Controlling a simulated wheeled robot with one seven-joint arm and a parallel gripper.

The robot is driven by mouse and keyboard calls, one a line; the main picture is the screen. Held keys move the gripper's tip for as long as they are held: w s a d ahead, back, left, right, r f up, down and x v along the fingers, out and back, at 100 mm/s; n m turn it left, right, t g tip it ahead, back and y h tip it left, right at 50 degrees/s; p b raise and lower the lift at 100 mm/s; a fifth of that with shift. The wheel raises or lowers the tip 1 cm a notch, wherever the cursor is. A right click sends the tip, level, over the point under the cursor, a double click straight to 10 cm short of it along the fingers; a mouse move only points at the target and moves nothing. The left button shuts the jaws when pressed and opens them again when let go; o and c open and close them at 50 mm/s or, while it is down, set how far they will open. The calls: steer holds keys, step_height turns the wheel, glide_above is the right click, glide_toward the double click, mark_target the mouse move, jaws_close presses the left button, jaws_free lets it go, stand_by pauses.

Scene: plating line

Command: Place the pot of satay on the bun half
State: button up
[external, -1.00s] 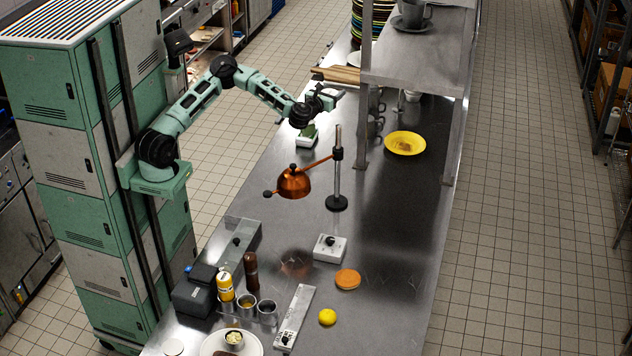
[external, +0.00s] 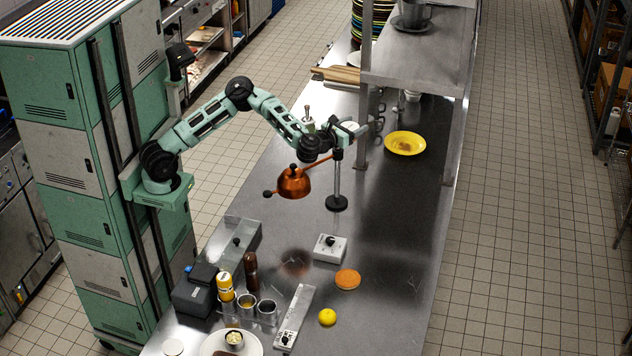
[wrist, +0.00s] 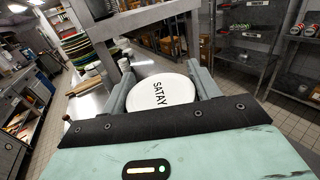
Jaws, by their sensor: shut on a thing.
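The pot of satay shows in the wrist view as a round white lid (wrist: 178,92) lettered SATAY, between the two fingers of my gripper (wrist: 158,88). My gripper is shut on it. In the external view my gripper (external: 352,129) is in the air beside the top of the lamp stand, and the pot is too small there to make out clearly. A round orange-brown disc (external: 347,279), which looks like the bun half, lies flat on the steel counter, well nearer the camera than my gripper. Nothing lies on top of it.
A copper lamp (external: 294,183) hangs on a stand (external: 337,190) between my gripper and the disc. A white box with a knob (external: 330,248) and a yellow ball (external: 327,317) sit near the disc. A yellow plate (external: 418,150) and a raised shelf (external: 415,60) are farther back.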

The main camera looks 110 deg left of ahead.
steer(key=w+d+f+m+t+h+b, duration=0.35)
steer(key=d+f, duration=0.25)
steer(key=d, duration=0.3)
steer(key=w+d+f+m+t+h+b, duration=0.2)
steer(key=w+d+f+b, duration=0.15)
steer(key=d+f, duration=0.4)
steer(key=m+t+h+b, duration=0.3)
steer(key=m+h+b, duration=0.1)
steer(key=h, duration=0.2)
glide_above(353, 276)
step_height(353, 276, down, 15)
steer(key=shift+r, duration=0.1)
steer(key=shift+a+f+p, duration=0.1)
steer(key=shift+f+p, duration=0.25)
steer(key=shift+f, duration=1.8)
steer(key=shift+f, duration=0.15)
steer(key=o, duration=1)
